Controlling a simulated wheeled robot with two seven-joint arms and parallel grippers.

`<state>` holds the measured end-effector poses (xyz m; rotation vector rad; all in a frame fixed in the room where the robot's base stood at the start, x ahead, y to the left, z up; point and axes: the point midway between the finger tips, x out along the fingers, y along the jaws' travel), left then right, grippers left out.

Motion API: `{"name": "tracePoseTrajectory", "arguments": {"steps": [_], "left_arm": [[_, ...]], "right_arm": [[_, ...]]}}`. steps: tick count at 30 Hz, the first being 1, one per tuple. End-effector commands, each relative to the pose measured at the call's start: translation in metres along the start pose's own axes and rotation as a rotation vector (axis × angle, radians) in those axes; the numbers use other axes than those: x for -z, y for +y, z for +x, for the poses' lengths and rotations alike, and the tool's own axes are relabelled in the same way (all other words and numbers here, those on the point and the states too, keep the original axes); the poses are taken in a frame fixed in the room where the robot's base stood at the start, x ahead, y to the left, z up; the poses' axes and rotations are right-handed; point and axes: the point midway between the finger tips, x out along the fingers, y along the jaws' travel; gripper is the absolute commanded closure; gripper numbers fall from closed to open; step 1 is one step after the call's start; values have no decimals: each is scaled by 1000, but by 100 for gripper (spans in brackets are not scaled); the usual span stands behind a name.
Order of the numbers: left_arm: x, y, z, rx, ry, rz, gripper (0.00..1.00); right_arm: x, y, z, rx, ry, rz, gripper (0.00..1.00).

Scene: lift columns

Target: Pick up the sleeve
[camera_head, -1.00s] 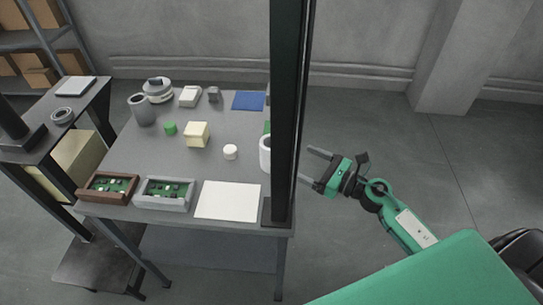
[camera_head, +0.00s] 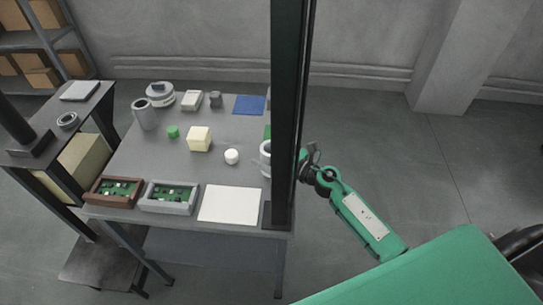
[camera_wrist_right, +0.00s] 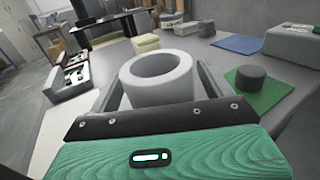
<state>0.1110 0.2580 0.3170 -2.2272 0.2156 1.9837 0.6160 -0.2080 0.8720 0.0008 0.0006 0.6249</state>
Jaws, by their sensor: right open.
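The sleeve (camera_wrist_right: 158,78) is a light grey, thick-walled hollow cylinder standing upright on the table. In the head view the sleeve (camera_head: 265,158) shows only as a sliver left of the dark column, which hides the rest. My right gripper (camera_wrist_right: 163,92) is open, with one finger on each side of the sleeve; I cannot tell whether they touch it. In the head view most of this gripper is behind the column. My left gripper is not in view.
The grey table holds a white sheet (camera_head: 230,204), a brown tray (camera_head: 113,192), a grey tray (camera_head: 168,197), a cream block (camera_head: 199,139), a white cylinder (camera_head: 232,157) and a blue mat (camera_head: 249,105). In the wrist view a dark cylinder (camera_wrist_right: 250,77) stands on a green mat (camera_wrist_right: 272,95).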

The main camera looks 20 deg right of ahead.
Motion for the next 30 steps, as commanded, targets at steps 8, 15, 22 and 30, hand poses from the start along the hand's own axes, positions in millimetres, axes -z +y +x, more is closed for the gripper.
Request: {"name": "tracePoseTrajectory", "arguments": {"steps": [8, 15, 22, 30], "left_arm": [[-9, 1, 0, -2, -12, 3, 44], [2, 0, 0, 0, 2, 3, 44], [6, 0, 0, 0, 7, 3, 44], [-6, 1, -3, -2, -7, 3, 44]], "right_arm": [[0, 0, 14, -1, 0, -1, 17], [0, 0, 14, -1, 0, -1, 43], [-1, 0, 14, -1, -1, -1, 71], [-6, -1, 14, -1, 0, -3, 71]]}}
